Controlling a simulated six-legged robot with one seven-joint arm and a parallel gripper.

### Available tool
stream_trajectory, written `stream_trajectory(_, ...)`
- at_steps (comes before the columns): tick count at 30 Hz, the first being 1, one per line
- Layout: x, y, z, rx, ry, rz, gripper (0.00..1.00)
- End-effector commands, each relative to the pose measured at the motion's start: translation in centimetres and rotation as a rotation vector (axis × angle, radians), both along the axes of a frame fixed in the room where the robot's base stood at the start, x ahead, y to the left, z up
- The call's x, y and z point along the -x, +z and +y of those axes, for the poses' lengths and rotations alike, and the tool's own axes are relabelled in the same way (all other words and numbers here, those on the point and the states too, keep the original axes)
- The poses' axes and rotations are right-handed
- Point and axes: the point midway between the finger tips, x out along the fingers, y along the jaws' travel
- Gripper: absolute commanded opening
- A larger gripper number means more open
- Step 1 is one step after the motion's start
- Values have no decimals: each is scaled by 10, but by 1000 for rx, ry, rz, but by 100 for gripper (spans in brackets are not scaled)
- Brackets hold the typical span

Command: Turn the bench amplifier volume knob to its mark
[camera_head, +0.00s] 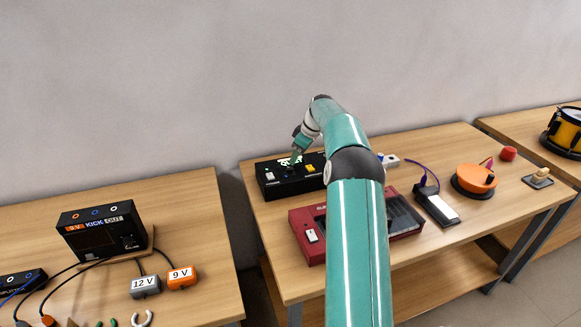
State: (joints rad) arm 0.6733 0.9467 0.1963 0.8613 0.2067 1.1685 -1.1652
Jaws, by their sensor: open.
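A low black box (267,187) with a white switch, a yellow switch and small lights lies at the back left of the middle table. It may be the bench amplifier; I cannot read its label. My gripper (293,161) is above this box, pointing down at its top panel, with the fingertips close to a small dark knob-like part. The jaws are open, and I cannot tell if they touch or surround the part. The knob's pointer and mark are too small to make out. My arm hides the box's right end.
A red device (308,240) sits in front, partly behind my arm. To the right are a black-and-white pedal (436,204), an orange round pad (476,178) and a red ball (508,153). A KICK OUT box (100,232) stands on the left table, across a gap.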

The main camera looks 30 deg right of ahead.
Motion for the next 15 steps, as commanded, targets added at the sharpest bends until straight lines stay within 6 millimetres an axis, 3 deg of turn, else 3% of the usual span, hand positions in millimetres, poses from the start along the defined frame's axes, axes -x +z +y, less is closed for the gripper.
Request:
stream_trajectory(7, -16, -44, 12, -1, 4, 2, 47)
stream_trajectory(15, -23, -61, 15, 0, 3, 0, 47)
